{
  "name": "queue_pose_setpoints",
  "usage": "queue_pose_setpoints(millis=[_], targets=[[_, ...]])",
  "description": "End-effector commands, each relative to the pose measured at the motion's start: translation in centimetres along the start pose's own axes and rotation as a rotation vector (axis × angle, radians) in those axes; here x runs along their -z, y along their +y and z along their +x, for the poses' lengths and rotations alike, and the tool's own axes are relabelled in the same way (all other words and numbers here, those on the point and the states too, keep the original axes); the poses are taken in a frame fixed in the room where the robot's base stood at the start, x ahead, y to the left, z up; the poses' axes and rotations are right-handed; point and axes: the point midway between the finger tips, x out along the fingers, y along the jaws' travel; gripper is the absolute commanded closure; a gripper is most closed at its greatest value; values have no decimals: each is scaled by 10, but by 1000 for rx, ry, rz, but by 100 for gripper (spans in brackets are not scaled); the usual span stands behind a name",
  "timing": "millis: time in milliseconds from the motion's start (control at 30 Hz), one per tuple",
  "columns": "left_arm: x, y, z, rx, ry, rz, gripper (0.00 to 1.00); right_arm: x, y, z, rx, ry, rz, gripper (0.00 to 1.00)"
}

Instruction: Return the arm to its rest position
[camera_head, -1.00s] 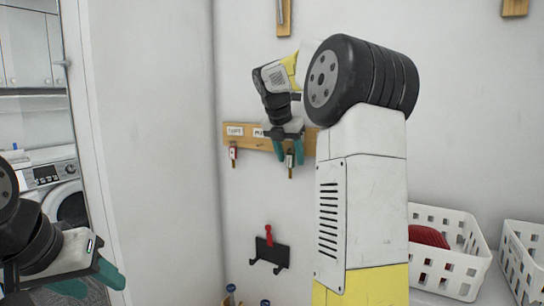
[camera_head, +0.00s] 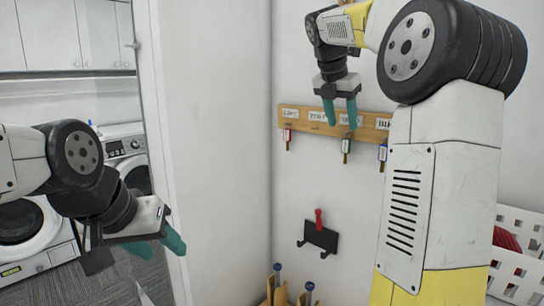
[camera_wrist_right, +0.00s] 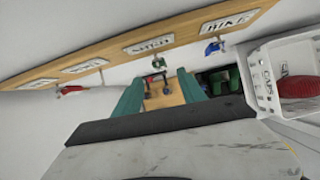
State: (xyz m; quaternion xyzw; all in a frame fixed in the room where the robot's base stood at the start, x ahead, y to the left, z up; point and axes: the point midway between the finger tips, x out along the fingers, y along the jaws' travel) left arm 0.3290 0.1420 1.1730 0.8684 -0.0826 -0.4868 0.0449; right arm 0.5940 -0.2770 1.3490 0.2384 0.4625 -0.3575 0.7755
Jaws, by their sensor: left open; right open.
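My right gripper (camera_head: 341,115) is open and empty, fingers pointing down in front of the wooden key rack (camera_head: 300,125). In the right wrist view its two teal fingers (camera_wrist_right: 160,90) are apart, with nothing between them but the background. A red-tagged key (camera_head: 287,138), a green-tagged key (camera_head: 346,147) and a blue-tagged key (camera_head: 383,153) hang below the labels. The green key hangs just below the fingertips in the head view, with no visible grip on it. My left gripper (camera_head: 170,232) is open and empty at the left, away from the rack.
A black wall hook with a red item (camera_head: 319,236) is below the rack. Wooden items with blue knobs (camera_head: 290,292) stand at the bottom. A white basket (camera_head: 515,272) with something red is at the right. A wall edge and a washing machine (camera_head: 28,235) are at the left.

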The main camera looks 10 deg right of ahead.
Motion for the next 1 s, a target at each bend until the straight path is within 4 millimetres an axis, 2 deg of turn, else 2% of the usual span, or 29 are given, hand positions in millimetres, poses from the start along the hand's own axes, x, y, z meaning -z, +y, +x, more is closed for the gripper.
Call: queue_pose_setpoints(millis=[167,367,600,700,833,1000], targets=[[0,0,0,0,0,0,52,45,-19,-11,-80,53,326,52],[0,0,0,0,0,0,52,125,-52,-13,-159,206,897,52],[0,0,0,0,0,0,52,230,-94,0,-136,461,1605,52],[0,0,0,0,0,0,52,267,-108,10,-88,563,1863,52],[0,0,0,0,0,0,52,301,-121,21,-23,659,2102,52],[0,0,0,0,0,0,52,320,-127,28,25,711,2235,52]])
